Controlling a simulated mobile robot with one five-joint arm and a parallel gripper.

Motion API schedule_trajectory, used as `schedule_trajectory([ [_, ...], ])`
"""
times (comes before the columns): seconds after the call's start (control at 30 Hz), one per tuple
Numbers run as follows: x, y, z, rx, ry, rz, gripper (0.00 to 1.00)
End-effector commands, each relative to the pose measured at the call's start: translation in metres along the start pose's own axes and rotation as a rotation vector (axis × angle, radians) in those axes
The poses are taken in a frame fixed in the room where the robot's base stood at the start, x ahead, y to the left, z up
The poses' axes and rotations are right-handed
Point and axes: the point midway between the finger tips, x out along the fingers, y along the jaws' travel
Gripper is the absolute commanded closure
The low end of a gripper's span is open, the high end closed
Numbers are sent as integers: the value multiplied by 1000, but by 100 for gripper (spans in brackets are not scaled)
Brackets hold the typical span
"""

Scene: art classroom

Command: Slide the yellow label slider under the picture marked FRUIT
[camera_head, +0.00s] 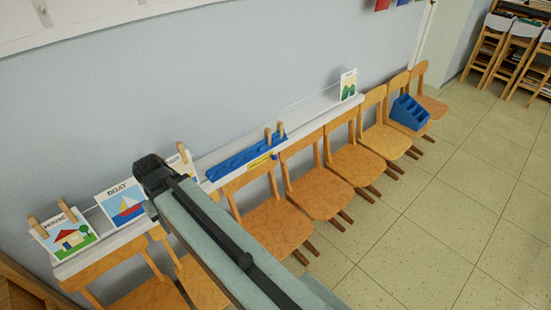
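The yellow label slider (260,161) sits at the blue rail (235,160) on the white wall ledge (330,101), toward the rail's right part. A HOUSE picture (70,236) and a BOAT picture (122,204) stand at the ledge's left end. A third card (178,161) is mostly hidden behind my arm, so I cannot read its word. A card with green shapes (348,86) stands at the right; its word is too small to read. I cannot identify the FRUIT picture. My gripper (152,170) is in front of the third card, left of the slider; its fingers are not discernible.
A row of wooden chairs (318,190) stands along the ledge. A blue bin (409,112) rests on one chair at the right. Wooden pegs (281,130) stand by the rail. The tiled floor (430,210) is clear at the right.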

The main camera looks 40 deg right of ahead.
Motion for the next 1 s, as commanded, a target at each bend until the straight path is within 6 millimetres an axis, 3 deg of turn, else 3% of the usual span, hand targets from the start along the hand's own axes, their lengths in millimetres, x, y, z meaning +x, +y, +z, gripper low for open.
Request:
schedule_trajectory([
  [0.13, 4, 0, 0, 0, 0, 0, 56],
  [0.23, 30, 0, -1, 0, 3, 0, 56],
  [0.6, 226, 1, -14, 7, 37, -3, 56],
  [0.83, 309, 0, -24, 67, 65, -40, 56],
  [1.0, 356, 16, -37, 214, 99, -124, 56],
])
